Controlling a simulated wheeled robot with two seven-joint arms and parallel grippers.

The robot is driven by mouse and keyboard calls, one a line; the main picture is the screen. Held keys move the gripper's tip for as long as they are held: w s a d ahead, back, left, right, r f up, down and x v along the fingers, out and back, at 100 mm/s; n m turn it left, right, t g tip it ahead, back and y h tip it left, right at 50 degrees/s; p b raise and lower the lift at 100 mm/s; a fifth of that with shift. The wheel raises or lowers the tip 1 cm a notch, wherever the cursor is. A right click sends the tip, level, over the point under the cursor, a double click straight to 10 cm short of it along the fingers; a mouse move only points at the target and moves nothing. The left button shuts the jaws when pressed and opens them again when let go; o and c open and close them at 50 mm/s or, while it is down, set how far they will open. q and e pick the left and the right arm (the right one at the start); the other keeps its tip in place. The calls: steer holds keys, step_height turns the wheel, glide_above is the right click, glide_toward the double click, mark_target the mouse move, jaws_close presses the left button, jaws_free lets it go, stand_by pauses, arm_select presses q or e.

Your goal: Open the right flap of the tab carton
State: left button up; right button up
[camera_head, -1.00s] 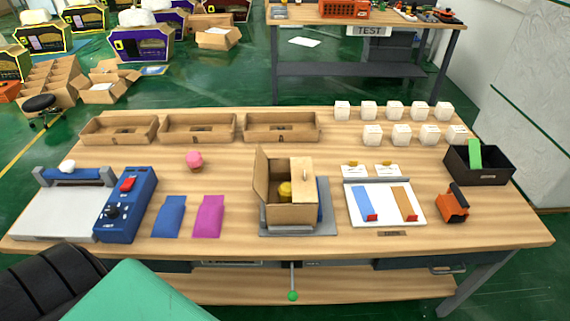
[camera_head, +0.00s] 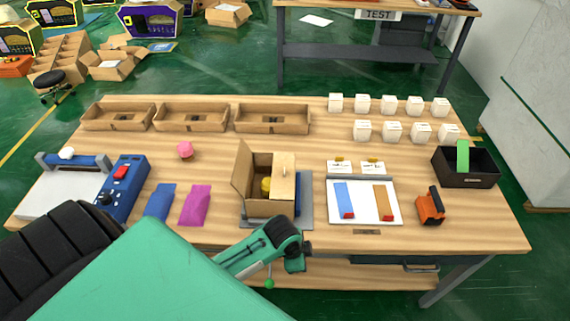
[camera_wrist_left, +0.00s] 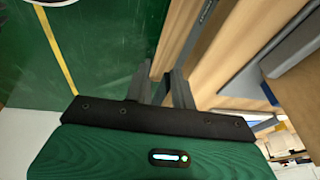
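The tab carton (camera_head: 268,208) stands on a grey plate near the front middle of the table. Its left flap (camera_head: 242,178) stands open and upright. Its right flap (camera_head: 284,180) covers the right part of the opening, with a small tab on it. A yellow object (camera_head: 265,185) shows inside. My left arm reaches in from the lower left, its wrist at the front table edge below the carton; its fingers cannot be made out in the head view. In the left wrist view, the left gripper (camera_wrist_left: 160,72) has its fingers apart with nothing seen between them. My right gripper is not in view.
A white board (camera_head: 362,218) with blue and brown strips lies right of the carton, an orange tool (camera_head: 430,206) beyond. Blue and magenta pouches (camera_head: 195,205) lie left, beside a blue machine (camera_head: 122,185). Open trays (camera_head: 272,120) and white boxes (camera_head: 362,130) line the back.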

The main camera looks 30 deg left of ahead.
arm_select(q)
steer(key=w+r+m, duration=0.2)
steer(key=w+a+r+m, duration=0.1)
steer(key=w+r+m, duration=0.3)
steer(key=shift+w+a+g+p, duration=0.2)
steer(key=shift+w+g+p, duration=0.05)
steer(key=shift+g+p, duration=0.05)
steer(key=w+a+r+m, duration=0.4)
steer(key=w+r+m, duration=0.1)
steer(key=r+m, duration=0.15)
steer(key=m+g+y+p, duration=0.1)
steer(key=m+g+y, duration=0.1)
steer(key=m, duration=0.4)
glide_toward(284, 168)
step_height(284, 168, down, 7)
steer(key=p, duration=0.4)
steer(key=shift+w+d+f, duration=0.1)
steer(key=shift+f, duration=0.15)
steer(key=shift+f+m, duration=0.25)
steer(key=shift+f, duration=0.35)
jaws_close()
